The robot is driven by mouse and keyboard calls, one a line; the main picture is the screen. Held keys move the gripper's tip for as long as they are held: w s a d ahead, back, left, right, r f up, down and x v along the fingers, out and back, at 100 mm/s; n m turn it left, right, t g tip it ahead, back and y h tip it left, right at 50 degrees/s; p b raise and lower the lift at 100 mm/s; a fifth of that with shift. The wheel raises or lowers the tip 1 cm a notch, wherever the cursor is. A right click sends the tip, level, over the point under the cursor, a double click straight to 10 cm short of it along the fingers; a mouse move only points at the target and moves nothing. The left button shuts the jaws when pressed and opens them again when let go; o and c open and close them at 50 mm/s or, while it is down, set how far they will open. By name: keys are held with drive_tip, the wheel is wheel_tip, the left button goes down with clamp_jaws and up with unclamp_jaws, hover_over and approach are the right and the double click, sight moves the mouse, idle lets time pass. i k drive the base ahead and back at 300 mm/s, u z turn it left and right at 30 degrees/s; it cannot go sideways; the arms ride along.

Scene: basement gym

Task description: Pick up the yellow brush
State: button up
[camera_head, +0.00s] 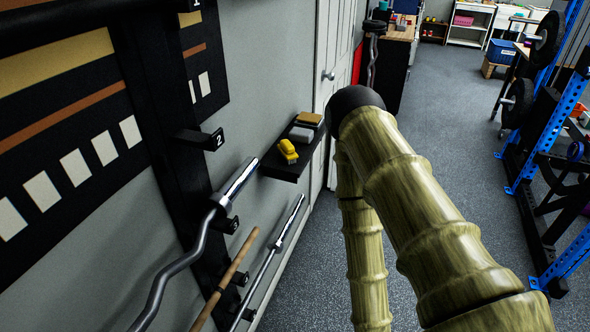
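The yellow brush (288,150) lies on a small black wall shelf (283,171), left of the picture's middle. It sits near the shelf's front left part, with a dark patch visible on it. My arm, with a bamboo-like olive surface, rises from the lower right, to the right of the shelf. Its dark rounded joint is close to the shelf's far right side in the picture. My gripper does not show, so its state and its place relative to the brush are hidden.
A grey block (302,134) and a tan-topped item (308,118) lie behind the brush on the shelf. Barbells (182,263) and a wooden bar (226,281) hang below it at left. A blue-and-black rack (545,150) stands at right. Open floor (440,130) lies between.

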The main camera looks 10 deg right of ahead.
sight(286, 149)
drive_tip(key=k, duration=0.4)
drive_tip(key=z, duration=2.25)
drive_tip(key=i, duration=2.15)
drive_tip(key=u, duration=3.95)
drive_tip(key=i, duration=0.35)
drive_tip(key=u, duration=0.05)
